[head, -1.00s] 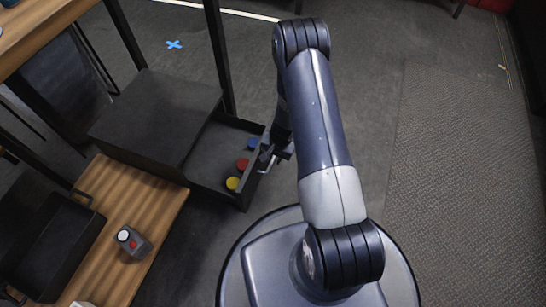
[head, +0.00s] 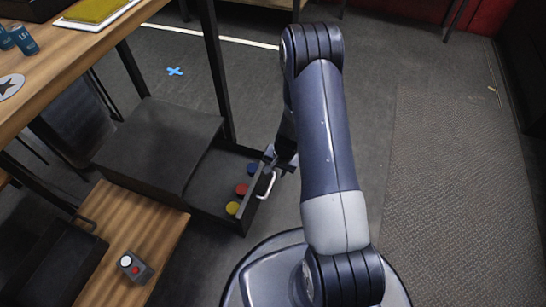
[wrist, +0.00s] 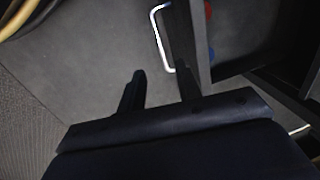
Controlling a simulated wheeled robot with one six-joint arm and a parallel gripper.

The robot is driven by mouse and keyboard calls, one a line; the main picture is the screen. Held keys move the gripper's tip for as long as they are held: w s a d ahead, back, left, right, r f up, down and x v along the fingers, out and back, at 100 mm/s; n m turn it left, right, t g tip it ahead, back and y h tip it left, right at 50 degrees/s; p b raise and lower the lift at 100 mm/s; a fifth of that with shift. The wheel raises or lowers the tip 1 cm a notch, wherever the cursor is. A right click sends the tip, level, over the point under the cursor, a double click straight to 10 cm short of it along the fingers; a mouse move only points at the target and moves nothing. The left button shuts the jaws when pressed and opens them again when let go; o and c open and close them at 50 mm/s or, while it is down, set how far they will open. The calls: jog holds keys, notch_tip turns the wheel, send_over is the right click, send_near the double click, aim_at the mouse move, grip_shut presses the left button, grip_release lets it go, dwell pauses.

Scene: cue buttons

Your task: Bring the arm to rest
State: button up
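My arm reaches up through the middle of the head view and bends down at its far end. My gripper (head: 272,158) hangs beside the front of an open dark drawer (head: 212,200), close to its white handle (head: 267,184). In the wrist view my gripper (wrist: 161,78) shows two dark fingers spread apart with nothing between them. The white handle (wrist: 157,38) lies beyond the fingertips, and the gripper is not closed on it.
Blue (head: 253,169), red (head: 242,189) and yellow (head: 232,208) round buttons are in the drawer. A small box with a white and a red button (head: 134,267) sits on a low wooden surface (head: 112,225). A table (head: 70,75) stands at left. Floor at right is clear.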

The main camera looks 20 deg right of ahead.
aim_at(270, 186)
jog(key=f+b, duration=0.1)
jog(key=f, duration=0.2)
jog(key=a+f+b, duration=0.1)
jog(key=f+b, duration=0.1)
jog(key=f, duration=0.2)
jog(key=w+f+b, duration=0.1)
jog(key=f, duration=0.2)
jog(key=shift+w+a+f+b, duration=0.1)
jog(key=shift+a+f+b, duration=0.2)
jog(key=shift+f+b, duration=0.1)
jog(key=shift+r, duration=0.1)
jog(key=shift+w+a, duration=0.25)
jog(key=shift+a, duration=0.05)
jog(key=shift+s, duration=0.1)
